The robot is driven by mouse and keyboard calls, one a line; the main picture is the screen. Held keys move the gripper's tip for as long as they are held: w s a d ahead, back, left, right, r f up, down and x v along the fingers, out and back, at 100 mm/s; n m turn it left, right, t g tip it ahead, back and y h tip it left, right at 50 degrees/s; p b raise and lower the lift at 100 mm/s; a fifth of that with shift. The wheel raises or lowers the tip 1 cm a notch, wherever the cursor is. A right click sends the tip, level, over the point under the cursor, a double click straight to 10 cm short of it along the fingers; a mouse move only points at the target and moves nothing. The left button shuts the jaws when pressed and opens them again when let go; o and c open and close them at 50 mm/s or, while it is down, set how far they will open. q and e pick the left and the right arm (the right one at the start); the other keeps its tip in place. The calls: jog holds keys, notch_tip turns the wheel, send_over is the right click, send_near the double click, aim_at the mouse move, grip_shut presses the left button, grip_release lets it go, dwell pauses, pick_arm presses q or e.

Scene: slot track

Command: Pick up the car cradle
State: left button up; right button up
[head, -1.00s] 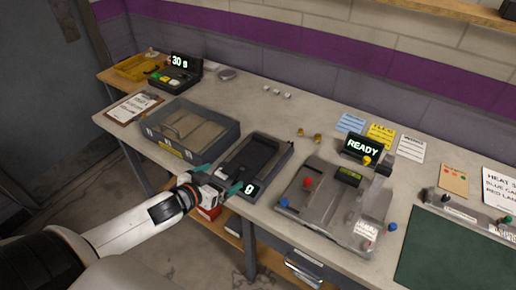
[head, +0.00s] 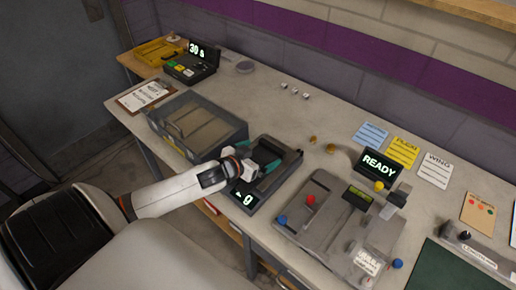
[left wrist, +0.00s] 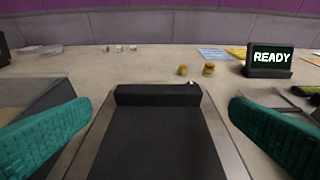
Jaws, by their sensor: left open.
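The car cradle, which I take to be the dark tray-like piece (left wrist: 157,140) with a raised far end, lies on the scale (head: 246,198) with the lit "g" display. In the head view my left arm and gripper cover much of it. My left gripper (head: 262,161) is over the scale with its teal fingers apart. In the left wrist view the open fingers (left wrist: 160,103) stand either side of the dark piece, with gaps and nothing held. Whether the fingertips are level with it I cannot tell. My right gripper is not in view.
A grey lidded bin (head: 212,125) stands close left of the scale. A grey fixture (head: 335,215) with red and blue knobs stands to the right, by a READY screen (head: 379,164). Two small brass pieces (left wrist: 208,69) lie behind the scale. The bench behind is mostly clear.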

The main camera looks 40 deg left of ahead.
aim_at(270, 149)
pick_arm(q)
jog(key=shift+w+f, duration=0.15)
jog(key=shift+w, duration=0.55)
jog(key=p+x, duration=0.1)
jog(key=x, duration=0.3)
jog(key=shift+f, duration=0.25)
jog(key=shift+w+f, duration=0.2)
jog(key=shift+w, duration=0.15)
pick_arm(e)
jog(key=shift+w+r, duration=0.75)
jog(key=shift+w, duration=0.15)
pick_arm(q)
jog(key=shift+s, duration=0.1)
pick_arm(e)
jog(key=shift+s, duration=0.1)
pick_arm(q)
jog(key=c, duration=0.7)
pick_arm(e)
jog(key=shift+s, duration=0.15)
